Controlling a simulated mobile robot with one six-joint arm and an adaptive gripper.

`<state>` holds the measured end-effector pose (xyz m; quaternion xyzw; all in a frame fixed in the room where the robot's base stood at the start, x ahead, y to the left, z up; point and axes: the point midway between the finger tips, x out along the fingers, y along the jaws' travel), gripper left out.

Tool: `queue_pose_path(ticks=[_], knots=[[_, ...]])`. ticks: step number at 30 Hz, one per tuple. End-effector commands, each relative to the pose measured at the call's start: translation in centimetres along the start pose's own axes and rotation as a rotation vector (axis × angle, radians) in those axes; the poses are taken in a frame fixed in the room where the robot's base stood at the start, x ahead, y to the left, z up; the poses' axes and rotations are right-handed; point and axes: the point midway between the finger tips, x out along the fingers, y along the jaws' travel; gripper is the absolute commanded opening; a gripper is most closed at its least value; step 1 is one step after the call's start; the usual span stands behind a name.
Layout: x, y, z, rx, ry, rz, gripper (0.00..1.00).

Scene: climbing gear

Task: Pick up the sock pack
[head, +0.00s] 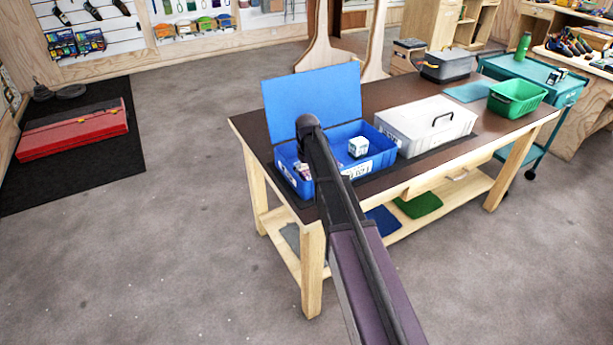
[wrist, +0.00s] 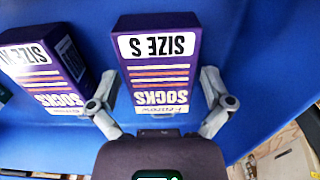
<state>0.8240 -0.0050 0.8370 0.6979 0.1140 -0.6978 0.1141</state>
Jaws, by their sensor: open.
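A purple sock pack (wrist: 158,65) marked SIZE S, with orange and white stripes, is in the blue box in the wrist view. My gripper (wrist: 160,88) is open, with one finger on either side of the pack's near end. I cannot tell whether the fingers touch it. A second purple sock pack (wrist: 45,65) lies just left of the left finger. In the head view, the blue box (head: 376,178) stands on the workbench with its lid (head: 312,92) up. My arm hides much of the box's inside and the gripper there.
A small white-and-teal carton (head: 358,147) is at the right of the blue box. A closed grey case (head: 425,124) stands right beside it, and a green basket (head: 517,98) is farther right. The raised lid bounds the box at the back.

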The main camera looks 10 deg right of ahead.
Motion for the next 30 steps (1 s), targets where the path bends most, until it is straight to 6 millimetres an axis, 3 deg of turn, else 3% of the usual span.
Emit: queue_pose_path(ticks=[10,11,17,18,30], knots=[[-0.01,0.00,0.00,0.000,0.000,0.000,1.00],[-0.01,0.00,0.00,0.000,0.000,0.000,0.94],[-0.01,-0.01,0.00,0.000,0.000,0.000,0.35],[-0.01,-0.01,0.00,0.000,0.000,0.000,0.30],[-0.20,-0.03,-0.02,0.000,0.000,0.000,0.30]])
